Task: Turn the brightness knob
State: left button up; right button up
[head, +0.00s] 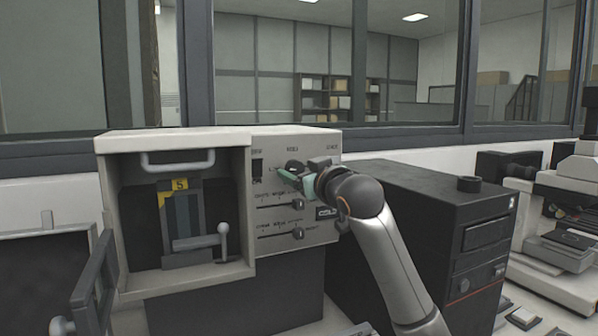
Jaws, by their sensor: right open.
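The mounting press (222,139) is a beige box with an open chamber on its left and a control panel (320,236) on its right. A dark round knob (293,167) shows at the upper part of the panel. My right gripper (296,180) is open in front of the panel, with its fingertips close to this knob. I cannot tell whether they touch it. The gripper and wrist hide part of the panel around the knob. The panel lettering is too small to read, so I cannot tell which control is for brightness. My left gripper is not in view.
Two horizontal sliders (299,204) sit below the knob. In the chamber are a dark block with a yellow label (180,184) and a grey lever (223,240). A black cabinet (420,215) stands close on the right, with a microscope-like instrument (560,250) beyond it.

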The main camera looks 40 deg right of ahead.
jog(key=shift+c, duration=0.3)
grip_shut()
jog(key=shift+m, duration=0.4)
jog(key=m+p, duration=0.1)
jog(key=m, duration=0.2)
jog(key=shift+r+m+p, duration=0.15)
jog(key=shift+m+p, duration=0.25)
jog(key=m+p, duration=0.1)
jog(key=m, duration=0.2)
jog(key=shift+m+p, duration=0.3)
jog(key=shift+p, duration=0.1)
jog(key=m+p, duration=0.2)
jog(key=m, duration=0.1)
jog(key=shift+m, duration=0.3)
jog(key=shift+m+p, duration=1.55)
jog(key=shift+m, duration=0.45)
jog(key=shift+d, duration=0.1)
